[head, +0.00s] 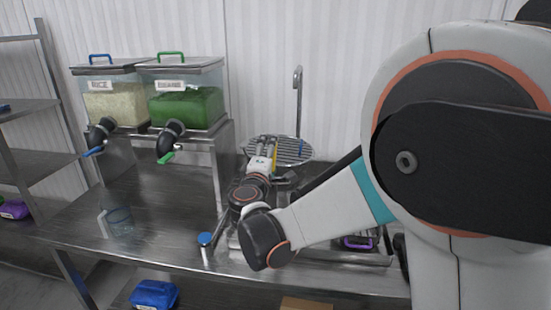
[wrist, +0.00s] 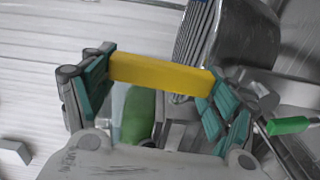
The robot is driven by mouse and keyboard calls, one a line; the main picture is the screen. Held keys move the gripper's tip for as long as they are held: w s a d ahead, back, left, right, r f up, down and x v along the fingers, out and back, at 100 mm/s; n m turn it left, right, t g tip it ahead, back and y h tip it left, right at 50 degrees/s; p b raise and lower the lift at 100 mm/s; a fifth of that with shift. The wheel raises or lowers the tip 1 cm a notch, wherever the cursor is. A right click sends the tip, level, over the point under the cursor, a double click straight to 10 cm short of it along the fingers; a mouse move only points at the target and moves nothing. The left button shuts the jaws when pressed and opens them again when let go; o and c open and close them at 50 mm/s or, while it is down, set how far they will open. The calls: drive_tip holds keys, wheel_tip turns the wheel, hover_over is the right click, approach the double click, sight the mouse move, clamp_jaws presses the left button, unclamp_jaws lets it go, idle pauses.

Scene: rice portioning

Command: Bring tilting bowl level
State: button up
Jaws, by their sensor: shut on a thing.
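My gripper (wrist: 161,76) is shut on a yellow bar (wrist: 160,72), which spans between its teal fingers in the wrist view. In the head view my gripper (head: 266,156) is at the back middle of the bench, with the yellow bar (head: 275,159) showing as a thin strip beside it. A round, slatted steel piece (head: 292,151) lies just behind and to the right of it. In the wrist view a steel vessel with a ribbed face (wrist: 232,35) is beyond the bar. It may be the tilting bowl; its tilt cannot be told, and my arm hides part of that area.
Rice (head: 112,104) and green-filled (head: 187,104) dispensers stand on a raised rack at the back left. A clear cup (head: 119,222) and a blue-topped cylinder (head: 206,246) are near the front edge. The bench's left middle (head: 160,195) is clear. A steel post (head: 298,105) rises behind my gripper.

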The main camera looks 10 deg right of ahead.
drive_tip(key=shift+w+a+n, duration=0.15)
drive_tip(key=shift+a+n, duration=0.25)
drive_tip(key=shift+n, duration=0.1)
drive_tip(key=o, duration=1.5)
drive_tip(key=shift+a, duration=0.1)
drive_tip(key=shift+o, duration=0.2)
drive_tip(key=v, duration=0.7)
drive_tip(key=shift+s, duration=0.2)
